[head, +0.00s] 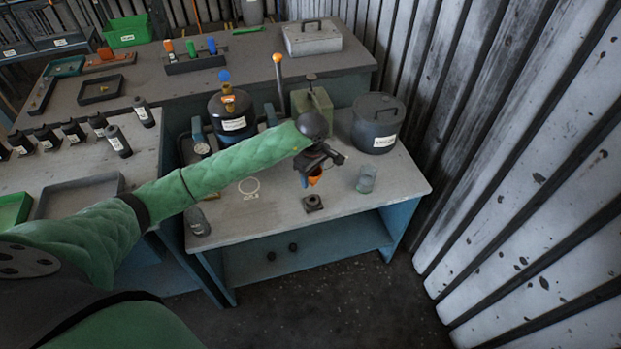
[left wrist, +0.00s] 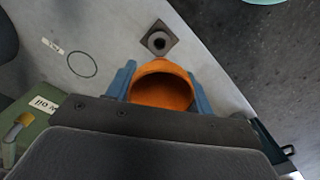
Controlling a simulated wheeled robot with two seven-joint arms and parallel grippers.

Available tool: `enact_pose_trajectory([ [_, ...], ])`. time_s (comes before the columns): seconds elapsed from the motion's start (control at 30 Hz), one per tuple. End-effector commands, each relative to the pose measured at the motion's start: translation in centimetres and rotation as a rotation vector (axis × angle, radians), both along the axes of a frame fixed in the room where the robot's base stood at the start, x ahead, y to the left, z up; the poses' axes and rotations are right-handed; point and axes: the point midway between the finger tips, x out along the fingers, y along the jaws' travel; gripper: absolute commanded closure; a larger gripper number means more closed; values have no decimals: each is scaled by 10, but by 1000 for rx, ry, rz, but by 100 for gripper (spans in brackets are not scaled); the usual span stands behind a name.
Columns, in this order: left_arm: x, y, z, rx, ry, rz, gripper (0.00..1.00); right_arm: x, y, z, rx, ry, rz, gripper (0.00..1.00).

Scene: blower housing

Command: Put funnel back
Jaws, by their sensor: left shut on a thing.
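An orange funnel (head: 315,176) is held in my left gripper (head: 308,178) above the bench in the head view. In the left wrist view the funnel (left wrist: 161,87) sits between the two blue fingers of the gripper (left wrist: 160,92), its wide mouth facing the camera. A dark square holder with a round hole (head: 312,203) stands on the bench below the funnel. It also shows in the left wrist view (left wrist: 159,41), ahead of the funnel and apart from it. My right gripper is not in view.
A glass jar (head: 366,179) and a dark lidded pot (head: 377,124) stand to the right on the bench (head: 270,222). A black tank (head: 232,116) and a green can (head: 314,103) stand behind. A drawn circle (head: 249,186) marks the bench left of the holder.

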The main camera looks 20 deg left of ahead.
Motion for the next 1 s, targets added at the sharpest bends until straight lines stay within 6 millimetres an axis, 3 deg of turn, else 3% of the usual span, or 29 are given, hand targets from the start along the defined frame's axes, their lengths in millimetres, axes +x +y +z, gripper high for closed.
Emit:
enact_pose_trajectory([
  [1.0, -1, -1, -61, -2, 3, -2, 63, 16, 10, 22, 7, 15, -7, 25],
])
